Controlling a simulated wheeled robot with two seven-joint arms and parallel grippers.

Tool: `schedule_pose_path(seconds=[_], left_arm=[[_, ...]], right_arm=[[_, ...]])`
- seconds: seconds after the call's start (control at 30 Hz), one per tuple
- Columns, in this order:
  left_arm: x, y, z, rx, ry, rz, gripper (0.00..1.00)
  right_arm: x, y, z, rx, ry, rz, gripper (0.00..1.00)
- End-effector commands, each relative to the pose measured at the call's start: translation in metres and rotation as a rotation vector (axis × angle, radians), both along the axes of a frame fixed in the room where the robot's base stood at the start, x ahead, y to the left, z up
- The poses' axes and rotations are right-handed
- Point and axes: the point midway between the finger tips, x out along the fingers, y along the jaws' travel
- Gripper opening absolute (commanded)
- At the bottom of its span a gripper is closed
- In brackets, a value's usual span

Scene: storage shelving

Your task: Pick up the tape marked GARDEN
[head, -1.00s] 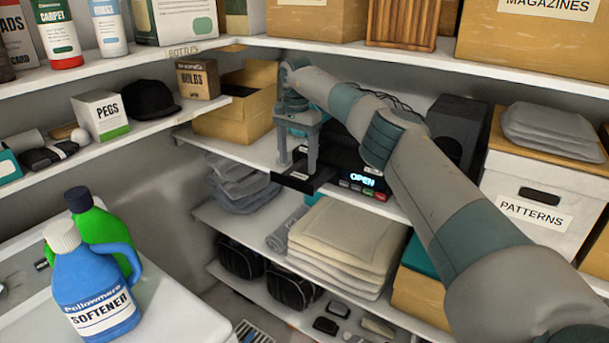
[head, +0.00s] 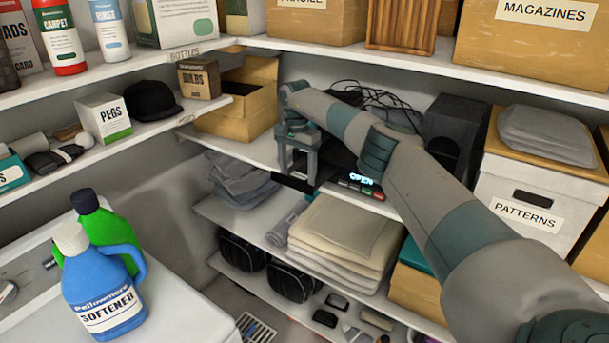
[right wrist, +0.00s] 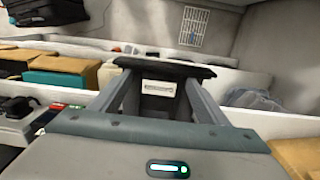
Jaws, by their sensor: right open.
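A dark, flat, tape-like thing (head: 294,183) lies at the front of the middle shelf, just left of the black player with the lit OPEN display (head: 359,179). No word on it is readable, so I cannot tell whether it is the GARDEN tape. In the right wrist view, a dark thing with a white label strip (right wrist: 158,86) shows between my fingers. My right gripper (head: 296,175) is open, with its fingertips down at the dark thing; I cannot tell whether they touch it. The gripper also shows in the right wrist view (right wrist: 158,82). My left gripper is out of view.
An open cardboard box (head: 247,108) stands left of my right gripper. A dark speaker-like box (head: 455,135) and the PATTERNS box (head: 523,195) stand to the right. Folded cloths (head: 345,235) lie on the shelf below. The shelf above (head: 400,63) overhangs my arm.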

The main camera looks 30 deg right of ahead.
Motion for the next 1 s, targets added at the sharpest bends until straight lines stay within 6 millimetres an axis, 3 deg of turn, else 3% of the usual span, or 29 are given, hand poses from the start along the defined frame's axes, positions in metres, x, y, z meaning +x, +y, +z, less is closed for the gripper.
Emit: schedule_pose_path(seconds=[0.07, 0.23, 0.67, 1.0], left_arm=[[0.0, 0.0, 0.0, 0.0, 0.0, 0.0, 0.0], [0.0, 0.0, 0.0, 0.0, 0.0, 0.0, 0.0], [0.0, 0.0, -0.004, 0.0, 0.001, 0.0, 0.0], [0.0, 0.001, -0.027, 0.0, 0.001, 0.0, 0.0]], right_arm=[[0.0, 0.0, 0.0, 0.0, 0.0, 0.0, 0.64], [0.0, 0.0, 0.0, 0.0, 0.0, 0.0, 0.23], [0.0, 0.0, 0.003, 0.0, -0.001, 0.0, 0.22], [0.001, 0.0, 0.029, 0.0, -0.003, 0.0, 0.22]])
